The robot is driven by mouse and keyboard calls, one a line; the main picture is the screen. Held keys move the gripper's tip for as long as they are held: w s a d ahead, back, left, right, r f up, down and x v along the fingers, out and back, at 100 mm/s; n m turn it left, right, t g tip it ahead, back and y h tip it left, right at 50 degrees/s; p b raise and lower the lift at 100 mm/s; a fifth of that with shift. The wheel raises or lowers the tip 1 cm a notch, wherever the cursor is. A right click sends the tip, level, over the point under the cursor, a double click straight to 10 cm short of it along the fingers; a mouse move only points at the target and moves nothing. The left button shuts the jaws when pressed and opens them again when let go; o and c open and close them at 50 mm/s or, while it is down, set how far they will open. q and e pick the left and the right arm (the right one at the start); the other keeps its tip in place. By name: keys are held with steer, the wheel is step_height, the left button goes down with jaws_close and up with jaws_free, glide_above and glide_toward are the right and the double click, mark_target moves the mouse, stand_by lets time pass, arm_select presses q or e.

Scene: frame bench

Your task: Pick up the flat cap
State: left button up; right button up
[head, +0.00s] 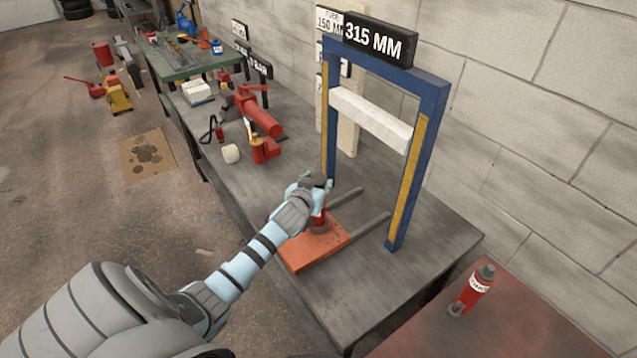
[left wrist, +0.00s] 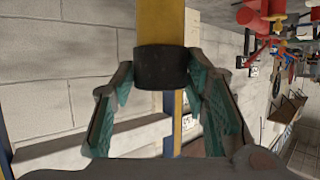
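The flat cap (left wrist: 161,67) is a short dark grey cylinder between the fingertips in the left wrist view. My left gripper (left wrist: 160,73) has a teal-padded finger against each side of it. In the head view the left gripper (head: 316,183) is above the orange plate (head: 305,252), in front of the blue press frame (head: 330,130), and the cap shows as a small dark piece between its fingers. A red jack body (head: 319,222) stands on the plate below, partly hidden by the gripper. I cannot tell the gap between cap and jack. My right gripper is not in view.
The frame carries a white crossbar (head: 372,118) and a 315 MM sign (head: 374,42). A large red jack (head: 258,112) and a white roll (head: 231,153) lie farther back on the bench. The bench front right is clear.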

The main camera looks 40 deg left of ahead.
arm_select(q)
steer(key=c, duration=0.6)
steer(key=shift+r, duration=0.1)
steer(key=shift+c, duration=0.2)
